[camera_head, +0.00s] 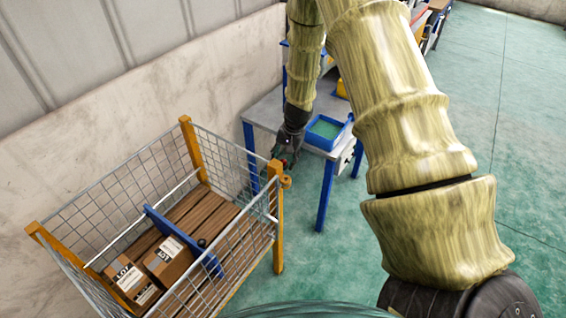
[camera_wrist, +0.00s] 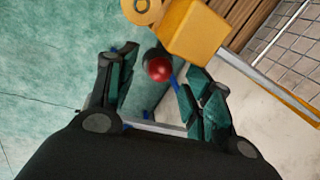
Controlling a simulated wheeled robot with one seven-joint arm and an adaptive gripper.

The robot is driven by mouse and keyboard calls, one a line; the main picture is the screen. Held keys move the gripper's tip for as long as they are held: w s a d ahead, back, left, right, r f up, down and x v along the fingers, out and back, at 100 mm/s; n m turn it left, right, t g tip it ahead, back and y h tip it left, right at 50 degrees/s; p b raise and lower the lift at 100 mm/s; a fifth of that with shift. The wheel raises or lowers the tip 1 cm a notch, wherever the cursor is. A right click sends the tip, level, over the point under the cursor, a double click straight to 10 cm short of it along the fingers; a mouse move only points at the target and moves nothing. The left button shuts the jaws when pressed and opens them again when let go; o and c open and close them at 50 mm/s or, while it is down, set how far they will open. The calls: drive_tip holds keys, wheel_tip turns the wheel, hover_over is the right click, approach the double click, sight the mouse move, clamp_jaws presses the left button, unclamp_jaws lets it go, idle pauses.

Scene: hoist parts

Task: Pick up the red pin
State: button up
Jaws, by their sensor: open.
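The red pin shows as a round red head (camera_wrist: 158,68) with a dark part beside it in the wrist view. It lies in the gap between my fingers, toward their tips, close to a yellow post. What it rests on or sits in is hidden. In the head view it is a tiny red spot (camera_head: 284,162) just below my gripper, near the top of the cage's near-right post. My gripper (camera_wrist: 160,80) is open, with one dark green finger on each side of the red head. In the head view my gripper (camera_head: 287,153) is small and dark.
A wire cage with yellow posts (camera_head: 278,225) holds cartons (camera_head: 168,262) and a blue bar (camera_head: 185,240) on wooden slats. A grey-topped table (camera_head: 264,113) with blue legs and a blue tray (camera_head: 325,131) stands behind my gripper. Green floor is open at right.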

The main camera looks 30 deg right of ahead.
drive_tip(key=shift+w+f, duration=0.1)
drive_tip(key=shift+f, duration=0.4)
drive_tip(key=c, duration=1.1)
drive_tip(key=shift+r, duration=0.1)
drive_tip(key=shift+r+b, duration=1.55)
drive_tip(key=shift+r, duration=3.35)
